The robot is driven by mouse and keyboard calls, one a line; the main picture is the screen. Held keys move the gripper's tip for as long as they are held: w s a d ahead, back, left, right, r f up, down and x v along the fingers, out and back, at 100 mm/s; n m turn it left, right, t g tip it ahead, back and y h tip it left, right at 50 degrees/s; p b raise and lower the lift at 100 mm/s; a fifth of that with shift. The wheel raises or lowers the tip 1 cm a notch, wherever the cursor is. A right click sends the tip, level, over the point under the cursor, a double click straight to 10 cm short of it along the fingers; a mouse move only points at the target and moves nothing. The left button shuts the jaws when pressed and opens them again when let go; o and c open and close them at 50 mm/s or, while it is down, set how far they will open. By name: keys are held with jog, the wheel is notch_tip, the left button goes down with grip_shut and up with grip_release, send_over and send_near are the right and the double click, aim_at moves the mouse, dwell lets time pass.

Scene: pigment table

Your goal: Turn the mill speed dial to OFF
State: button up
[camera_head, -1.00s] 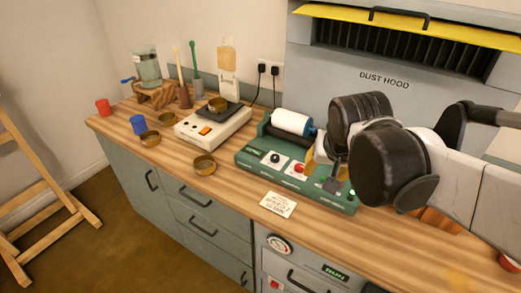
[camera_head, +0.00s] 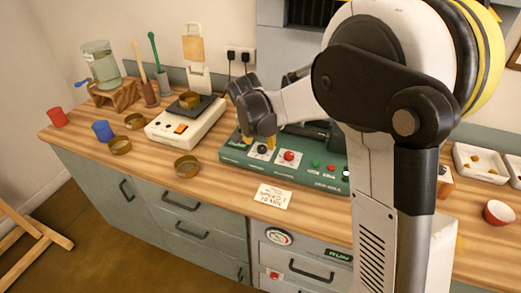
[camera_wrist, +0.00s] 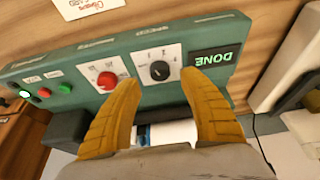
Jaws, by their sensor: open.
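The mill is a green machine (camera_head: 235,158) on the wooden counter; it also shows in the wrist view (camera_wrist: 150,97). Its black speed dial (camera_wrist: 160,70) sits on a white plate with markings too small to read. In the head view the dial (camera_head: 262,149) is partly covered by my gripper. A red knob (camera_wrist: 107,80) is beside the dial, also in the head view (camera_head: 289,155). My gripper (camera_wrist: 159,78) is open and empty, its yellow fingers on either side of the dial. I cannot tell whether they touch it.
A DONE panel (camera_wrist: 217,60) is close by one finger. A white scale (camera_head: 185,128) stands left of the mill. A brass bowl (camera_head: 187,166) and a card (camera_head: 273,196) lie in front. White trays (camera_head: 475,160) and a red bowl (camera_head: 499,212) are at the right.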

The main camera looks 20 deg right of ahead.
aim_at(263, 147)
jog(key=b+x, duration=0.1)
jog(key=x, duration=0.3)
grip_shut()
dwell(0.4)
jog(key=n, duration=0.2)
jog(key=n+y, duration=0.1)
jog(key=n, duration=0.1)
jog(key=shift+d+y+p, duration=0.15)
jog(key=shift+y+p, duration=0.15)
jog(key=n+y, duration=0.1)
jog(key=n, duration=0.3)
jog(key=shift+n+t+y, duration=0.4)
